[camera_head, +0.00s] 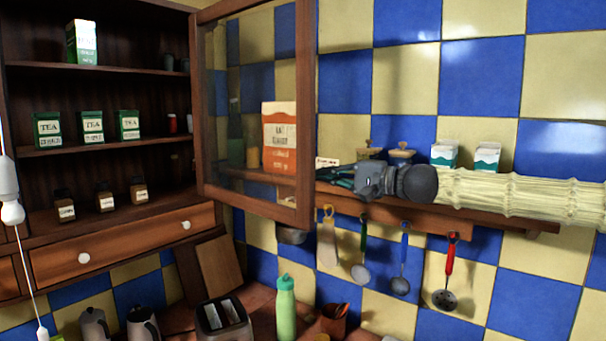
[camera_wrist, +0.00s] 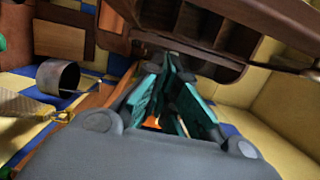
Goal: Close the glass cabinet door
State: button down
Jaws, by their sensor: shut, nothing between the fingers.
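The glass cabinet door (camera_head: 304,120) stands open, swung out to the right of the wooden cabinet (camera_head: 100,155). Its brown frame surrounds a clear pane, through which an orange and white box shows. My gripper (camera_head: 328,174) reaches in from the right, with its fingertips just right of the door's free edge. I cannot tell whether they touch the frame. In the wrist view, my gripper's teal fingers (camera_wrist: 168,75) converge and hold nothing. The cabinet's dark shelf compartments (camera_wrist: 195,25) show beyond the fingertips there.
A wall shelf (camera_head: 450,215) with boxes lies behind my arm, and several utensils hang below it. A green bottle (camera_head: 286,310) and a toaster (camera_head: 222,320) stand on the counter below the door. Tea boxes and small jars sit inside the cabinet.

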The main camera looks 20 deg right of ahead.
aim_at(302, 176)
jog(key=shift+w+a+p, duration=0.15)
jog(key=shift+a+p, duration=1.25)
jog(key=shift+a, duration=1.65)
jog(key=shift+a+f, duration=0.1)
